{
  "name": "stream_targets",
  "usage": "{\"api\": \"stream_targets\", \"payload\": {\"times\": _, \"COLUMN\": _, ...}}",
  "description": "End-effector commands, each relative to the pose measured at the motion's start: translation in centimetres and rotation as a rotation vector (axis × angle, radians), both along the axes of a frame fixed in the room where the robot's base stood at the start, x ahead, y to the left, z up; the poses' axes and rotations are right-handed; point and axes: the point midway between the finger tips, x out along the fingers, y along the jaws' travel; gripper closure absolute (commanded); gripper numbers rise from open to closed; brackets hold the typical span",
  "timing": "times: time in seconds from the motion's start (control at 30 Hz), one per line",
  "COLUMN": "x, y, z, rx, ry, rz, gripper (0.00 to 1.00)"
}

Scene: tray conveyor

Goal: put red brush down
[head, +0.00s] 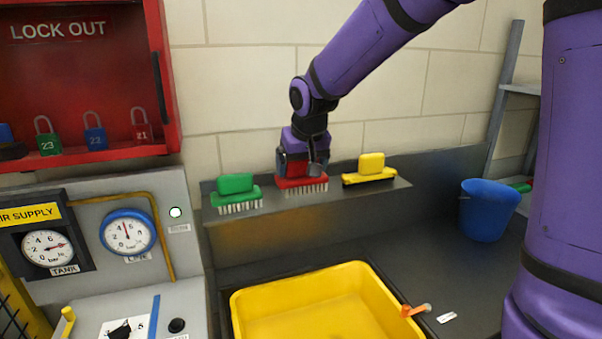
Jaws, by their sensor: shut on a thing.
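The red brush (301,184) is at the middle of the grey wall shelf (376,195), bristles down, between a green brush and a yellow brush. My gripper (303,168) comes down on it from above and is shut on its red handle. The gripper hides much of the handle. The bristles are at the level of the shelf; I cannot tell whether they touch it.
The green brush (236,190) stands close on the left and the yellow brush (370,168) on the right. Below is a yellow tub (377,276). A blue bucket (488,210) stands at the right. A red lockout cabinet (88,83) and gauges are at the left.

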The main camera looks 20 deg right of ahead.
Motion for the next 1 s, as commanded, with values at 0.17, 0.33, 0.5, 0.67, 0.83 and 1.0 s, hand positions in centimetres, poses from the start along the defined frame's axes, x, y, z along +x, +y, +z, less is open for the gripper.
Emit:
{"api": "stream_targets", "payload": {"times": 0.17, "x": 2.8, "y": -0.8, "z": -0.3, "rx": -0.001, "ry": 0.0, "rz": -0.001, "gripper": 0.48}}
{"api": "stream_targets", "payload": {"times": 0.33, "x": 3.7, "y": -1.1, "z": -0.3, "rx": 0.0, "ry": -0.001, "rz": -0.001, "gripper": 0.48}}
{"api": "stream_targets", "payload": {"times": 0.5, "x": 4.9, "y": -1.5, "z": -0.9, "rx": -0.001, "ry": 0.002, "rz": -0.001, "gripper": 0.48}}
{"api": "stream_targets", "payload": {"times": 0.67, "x": 4.8, "y": -1.4, "z": -3.4, "rx": -0.001, "ry": 0.003, "rz": 0.0, "gripper": 0.48}}
{"api": "stream_targets", "payload": {"times": 0.83, "x": 4.8, "y": -1.4, "z": -4.0, "rx": 0.0, "ry": 0.0, "rz": 0.0, "gripper": 0.48}}
{"api": "stream_targets", "payload": {"times": 1.0, "x": 4.8, "y": -1.4, "z": -4.0, "rx": 0.0, "ry": 0.0, "rz": -0.001, "gripper": 0.48}}
